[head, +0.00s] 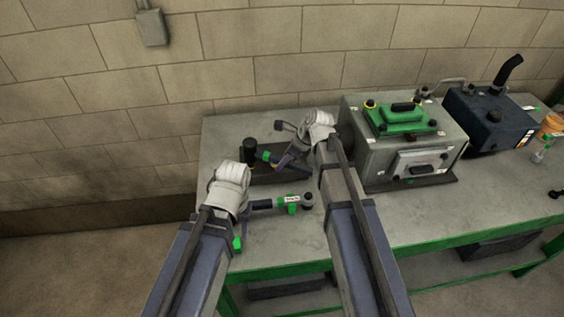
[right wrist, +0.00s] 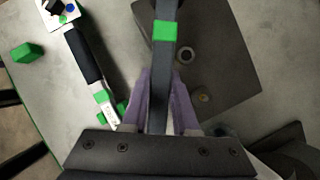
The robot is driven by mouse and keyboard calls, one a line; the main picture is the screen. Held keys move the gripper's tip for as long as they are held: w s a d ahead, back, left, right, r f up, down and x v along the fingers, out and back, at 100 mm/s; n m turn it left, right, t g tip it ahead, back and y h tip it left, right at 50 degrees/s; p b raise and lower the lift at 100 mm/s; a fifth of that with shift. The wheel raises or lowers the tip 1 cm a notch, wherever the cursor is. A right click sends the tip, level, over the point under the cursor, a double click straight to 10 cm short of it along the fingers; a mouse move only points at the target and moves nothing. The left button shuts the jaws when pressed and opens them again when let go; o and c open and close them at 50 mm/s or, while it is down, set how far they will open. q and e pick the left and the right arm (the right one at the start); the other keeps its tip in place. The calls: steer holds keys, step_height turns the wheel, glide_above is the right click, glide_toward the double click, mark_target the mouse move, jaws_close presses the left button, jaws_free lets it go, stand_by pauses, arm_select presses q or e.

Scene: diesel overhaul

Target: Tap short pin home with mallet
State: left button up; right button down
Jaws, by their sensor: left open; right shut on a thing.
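My right gripper (head: 287,160) is shut on the dark handle of the mallet (head: 268,157), which has a green band. The handle also shows between the purple fingers in the right wrist view (right wrist: 164,60). The black mallet head (head: 250,149) is over the left part of a dark plate (head: 285,174); I cannot tell whether it touches anything. In the right wrist view, the plate (right wrist: 225,60) has a ringed hole and a small brass-coloured round spot (right wrist: 203,95). I cannot tell which is the short pin. My left gripper (head: 241,214) is open near the table front, partly hidden by its wrist.
A tool (head: 291,203) with a black grip and green parts lies in front of the plate, beside my left gripper. A green block (head: 237,243) is near the front edge. A grey machine box (head: 375,150) with a green top stands right of the plate. The left rear table is clear.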

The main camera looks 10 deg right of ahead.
arm_select(q)
steer(key=shift+r+p, duration=0.5)
steer(key=shift+r, duration=0.45)
arm_select(e)
steer(key=shift+r, duration=0.95)
arm_select(q)
steer(key=shift+f, duration=0.1)
arm_select(e)
steer(key=shift+f, duration=0.1)
steer(key=shift+w+a+r+h+p, duration=0.15)
steer(key=shift+r+h+p, duration=0.15)
steer(key=shift+r+p, duration=0.4)
arm_select(q)
steer(key=shift+r, duration=0.85)
arm_select(e)
steer(key=shift+f, duration=0.2)
arm_select(q)
steer(key=shift+f, duration=0.1)
arm_select(e)
steer(key=shift+f, duration=0.1)
steer(key=shift+f, duration=0.1)
